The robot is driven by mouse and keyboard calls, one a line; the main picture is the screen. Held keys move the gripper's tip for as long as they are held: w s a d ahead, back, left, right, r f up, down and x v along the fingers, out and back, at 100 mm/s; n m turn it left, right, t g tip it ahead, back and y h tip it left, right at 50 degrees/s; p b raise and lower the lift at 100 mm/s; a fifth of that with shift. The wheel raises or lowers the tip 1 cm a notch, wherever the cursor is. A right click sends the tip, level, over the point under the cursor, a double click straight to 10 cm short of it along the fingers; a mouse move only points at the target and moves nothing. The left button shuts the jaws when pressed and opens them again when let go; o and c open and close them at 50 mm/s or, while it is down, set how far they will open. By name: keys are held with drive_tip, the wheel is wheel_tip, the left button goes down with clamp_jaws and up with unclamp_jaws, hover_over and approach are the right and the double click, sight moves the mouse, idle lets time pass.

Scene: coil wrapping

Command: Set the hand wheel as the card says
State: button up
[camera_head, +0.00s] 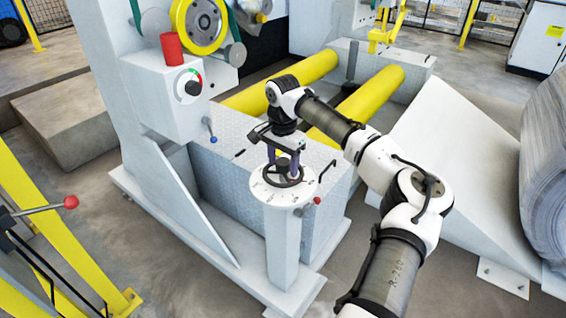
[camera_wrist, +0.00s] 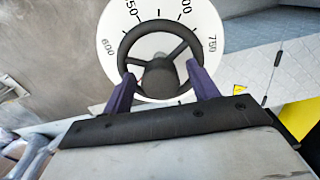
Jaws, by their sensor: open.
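The hand wheel (camera_head: 268,182) is a dark spoked ring on top of a white pedestal (camera_head: 282,235). In the wrist view the hand wheel (camera_wrist: 160,76) shows its hub and spokes. It sits on a round white dial (camera_wrist: 158,22) with 600 at the left and 750 at the right; the numbers at the top are cut off. My gripper (camera_head: 283,172) reaches down over the wheel. In the wrist view my gripper (camera_wrist: 160,72) is open, with one purple finger on each side of the wheel. I cannot tell whether they touch the rim. I can make out no card.
A red-knobbed lever (camera_head: 316,201) sticks out beside the pedestal. Yellow rollers (camera_head: 365,100) lie behind, and a large coil (camera_head: 545,170) is at the right.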

drive_tip(key=c, duration=1)
drive_tip(key=shift+p, duration=0.45)
